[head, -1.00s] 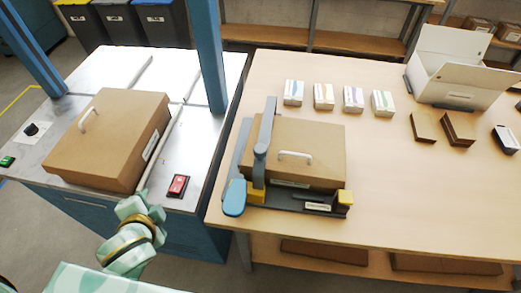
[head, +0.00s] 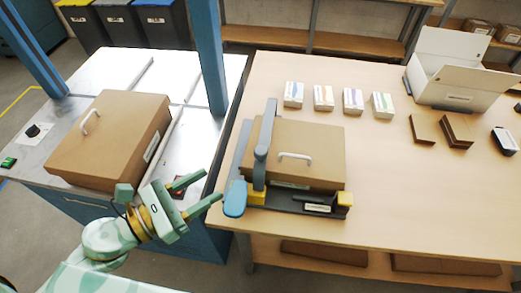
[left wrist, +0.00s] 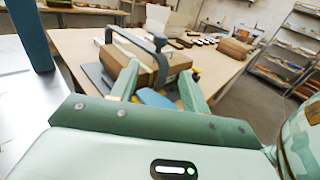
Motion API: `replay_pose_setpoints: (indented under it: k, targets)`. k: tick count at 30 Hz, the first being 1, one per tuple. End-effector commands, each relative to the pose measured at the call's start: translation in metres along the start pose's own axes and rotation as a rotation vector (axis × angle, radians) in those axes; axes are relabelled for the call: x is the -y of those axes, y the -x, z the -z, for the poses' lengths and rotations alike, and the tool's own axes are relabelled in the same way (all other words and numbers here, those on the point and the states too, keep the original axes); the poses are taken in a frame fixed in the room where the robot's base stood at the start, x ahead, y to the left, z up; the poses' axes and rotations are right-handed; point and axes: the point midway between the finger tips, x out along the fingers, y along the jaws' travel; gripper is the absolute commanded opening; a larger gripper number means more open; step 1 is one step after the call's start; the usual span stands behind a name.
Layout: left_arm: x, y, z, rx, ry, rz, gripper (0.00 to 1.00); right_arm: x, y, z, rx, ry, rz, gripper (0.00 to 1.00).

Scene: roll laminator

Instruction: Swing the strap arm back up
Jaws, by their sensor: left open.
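The strap arm (head: 262,152) is a grey bar lying down across the left part of a brown box (head: 318,151) in a dark-based fixture (head: 320,206). Its blue handle end (head: 235,198) sticks out at the front left, beside a yellow block. My left gripper (head: 212,187) is open and empty, just left of the blue handle, with its fingers pointing at it and apart from it. In the left wrist view the blue handle (left wrist: 155,97) shows between the open fingers, with the grey strap arm (left wrist: 137,39) beyond. My right gripper is not in view.
On the left stands a metal-topped machine with blue posts (head: 209,55) and a large brown handled box (head: 108,138). Several small cartons (head: 323,97), a white open box (head: 460,75) and brown pieces lie farther back on the wooden table (head: 400,200). The table's right front is clear.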

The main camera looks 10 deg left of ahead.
Motion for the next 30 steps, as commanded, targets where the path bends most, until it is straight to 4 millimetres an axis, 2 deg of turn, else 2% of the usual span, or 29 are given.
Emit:
replay_pose_setpoints:
  k: [1,6,15,21,30]
  targets:
    - [0.0,-0.01,-0.006,0.006,-0.004,0.002,0.47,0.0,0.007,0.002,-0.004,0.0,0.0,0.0]
    - [-0.001,-0.054,-0.008,0.007,-0.002,-0.002,0.47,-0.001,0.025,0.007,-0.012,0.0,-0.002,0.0]
    - [-0.001,-0.122,-0.006,0.006,0.001,-0.003,0.47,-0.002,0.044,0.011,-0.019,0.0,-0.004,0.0]
    - [-0.001,-0.142,-0.003,0.003,0.003,-0.003,0.47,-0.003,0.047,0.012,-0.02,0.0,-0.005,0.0]
    - [-0.001,-0.145,-0.002,0.002,0.004,-0.003,0.47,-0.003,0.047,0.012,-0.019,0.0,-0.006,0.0]
